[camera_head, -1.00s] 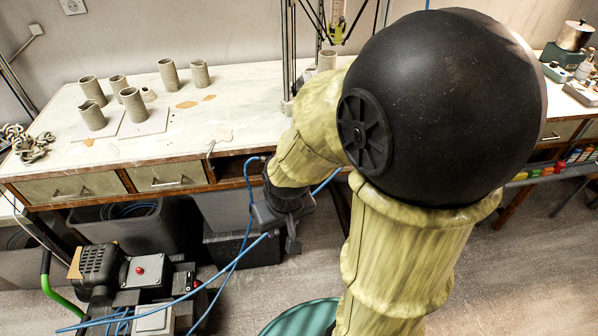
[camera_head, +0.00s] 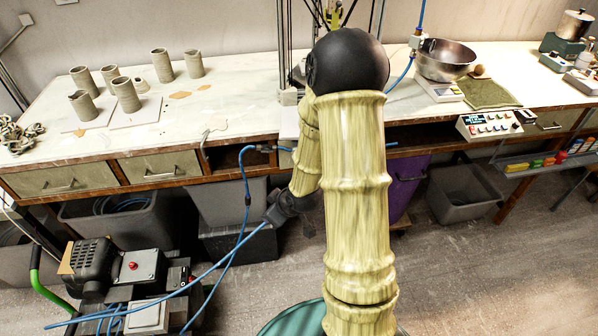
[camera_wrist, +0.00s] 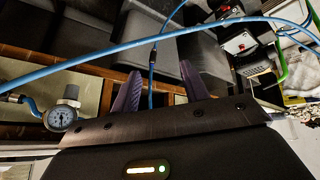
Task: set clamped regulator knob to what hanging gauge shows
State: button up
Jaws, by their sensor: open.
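In the wrist view a fitting with a round white dial (camera_wrist: 61,117) and a grey domed knob (camera_wrist: 70,93) sits at the left, joined to a blue hose. It looks like the regulator with its gauge; its reading is too small to tell. My gripper (camera_wrist: 160,80) is open and empty, its two purple fingers apart, with the dial left of them. In the head view my gripper (camera_head: 292,208) hangs before the bench front, partly hidden by my arm. A yellow-green part (camera_head: 334,14) hangs at the top; I cannot tell if it is the hanging gauge.
Blue hoses (camera_head: 232,250) cross close to my gripper. Clay cups (camera_head: 126,96) stand on the bench (camera_head: 235,90). A metal bowl (camera_head: 447,62) and a control box (camera_head: 488,125) are at the right. Grey bins (camera_head: 125,225) stand below; a machine cart (camera_head: 133,268) is at lower left.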

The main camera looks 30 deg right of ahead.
jog(key=w+f+n+t+y+b, duration=0.1)
jog(key=w+f+t+y+b, duration=0.3)
jog(key=f, duration=0.5)
jog(key=s+d+m+t+h+b, duration=0.3)
jog(key=s+d+m+t+h, duration=0.2)
jog(key=d+m+t+h, duration=0.5)
jog(key=shift+f+t+h, duration=0.15)
jog(key=shift+t+h, duration=0.45)
jog(key=shift+h, duration=0.2)
jog(key=shift+d, duration=0.1)
jog(key=p+x, duration=0.2)
jog(key=x, duration=1.5)
jog(key=shift+w, duration=0.2)
jog(key=shift+d, duration=0.1)
jog(key=shift+c, duration=0.5)
